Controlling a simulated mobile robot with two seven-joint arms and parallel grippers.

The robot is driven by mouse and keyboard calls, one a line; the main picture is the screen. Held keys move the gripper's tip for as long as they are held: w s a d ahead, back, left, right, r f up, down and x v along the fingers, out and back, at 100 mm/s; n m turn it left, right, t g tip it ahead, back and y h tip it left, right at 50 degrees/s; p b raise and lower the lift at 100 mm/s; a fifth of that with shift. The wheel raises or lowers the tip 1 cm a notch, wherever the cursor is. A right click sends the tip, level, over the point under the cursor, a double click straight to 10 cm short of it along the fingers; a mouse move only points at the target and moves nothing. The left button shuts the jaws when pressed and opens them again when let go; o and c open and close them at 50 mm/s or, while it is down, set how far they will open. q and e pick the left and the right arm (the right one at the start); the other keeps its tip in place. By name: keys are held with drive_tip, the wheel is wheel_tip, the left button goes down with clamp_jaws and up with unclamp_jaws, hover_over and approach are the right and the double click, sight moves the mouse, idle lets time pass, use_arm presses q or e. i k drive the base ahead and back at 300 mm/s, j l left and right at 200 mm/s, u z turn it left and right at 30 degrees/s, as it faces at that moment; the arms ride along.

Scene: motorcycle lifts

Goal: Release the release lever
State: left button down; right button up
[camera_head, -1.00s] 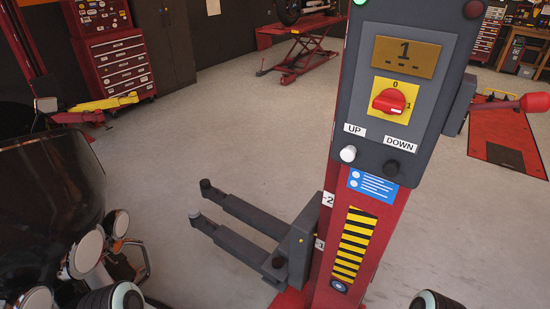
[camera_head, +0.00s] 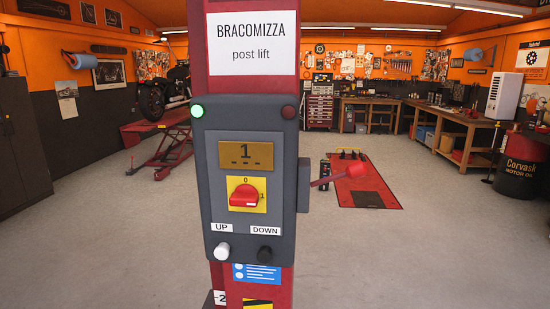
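The post lift's grey control box (camera_head: 250,190) faces me on a red post (camera_head: 247,145). The release lever (camera_head: 355,171) sticks out to the right from a grey housing (camera_head: 304,186) on the box's right side. It has a dark red rod and a thicker red grip at its end, angled slightly up. Neither of my grippers is in the head view, so nothing shows touching the lever.
The box carries a red rotary switch (camera_head: 244,196), a white UP button (camera_head: 222,251), a black DOWN button (camera_head: 265,254) and a lit green lamp (camera_head: 197,111). A red floor lift (camera_head: 360,192) lies behind the lever. The floor around is open.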

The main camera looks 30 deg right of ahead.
sight(358, 170)
drive_tip(key=z, duration=1.6)
drive_tip(key=l+u, duration=0.3)
drive_tip(key=l, duration=0.6)
drive_tip(key=l+u, duration=0.3)
drive_tip(key=l, duration=0.65)
